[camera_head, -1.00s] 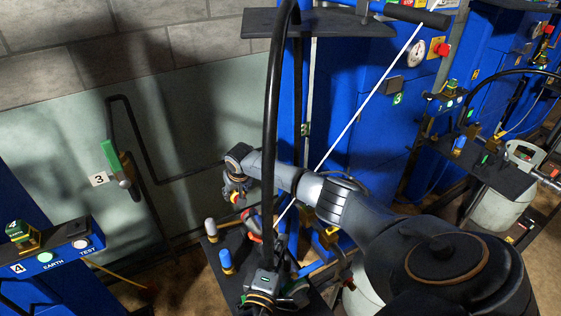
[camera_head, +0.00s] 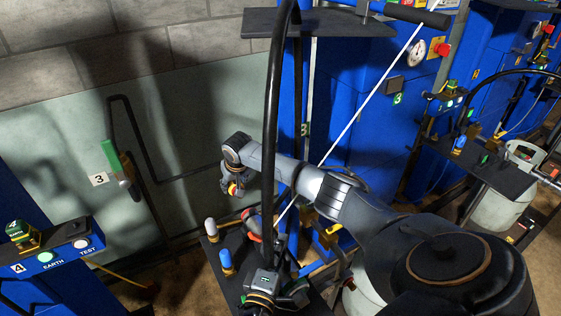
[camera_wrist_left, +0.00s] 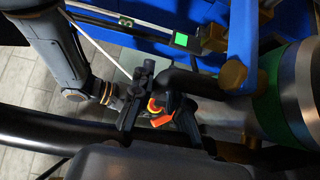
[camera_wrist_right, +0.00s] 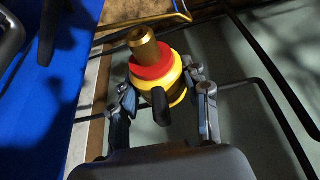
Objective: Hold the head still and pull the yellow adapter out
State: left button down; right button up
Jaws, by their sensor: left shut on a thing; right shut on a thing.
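The yellow adapter (camera_wrist_right: 176,82), with a red ring and a brass nozzle, is between the fingers of my right gripper (camera_wrist_right: 165,98), which is shut on it. In the head view the adapter (camera_head: 234,189) is small, held in my right gripper (camera_head: 231,186) above and left of the filling head, with a visible gap. My left gripper (camera_head: 257,228) is shut on the head, whose red-orange part (camera_wrist_left: 161,119) shows between the dark fingers in the left wrist view. The fingers hide most of the head.
A black hose (camera_head: 270,120) runs vertically in front of my right arm. A black shelf (camera_head: 215,255) carries a blue-topped peg (camera_head: 226,261) and a grey-topped peg (camera_head: 211,229). A green-handled wall valve (camera_head: 115,160) and pipe stand at left. Blue scale cabinets are at right.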

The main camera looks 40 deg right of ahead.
jog(key=shift+r, duration=3.6)
pick_arm(q)
jog(key=c, duration=1.2)
grip_release()
jog(key=shift+s+a, duration=0.1)
jog(key=shift+s+a+f, duration=0.1)
jog(key=shift+s+a, duration=0.1)
jog(key=shift+a, duration=0.15)
jog(key=shift+v, duration=5.45)
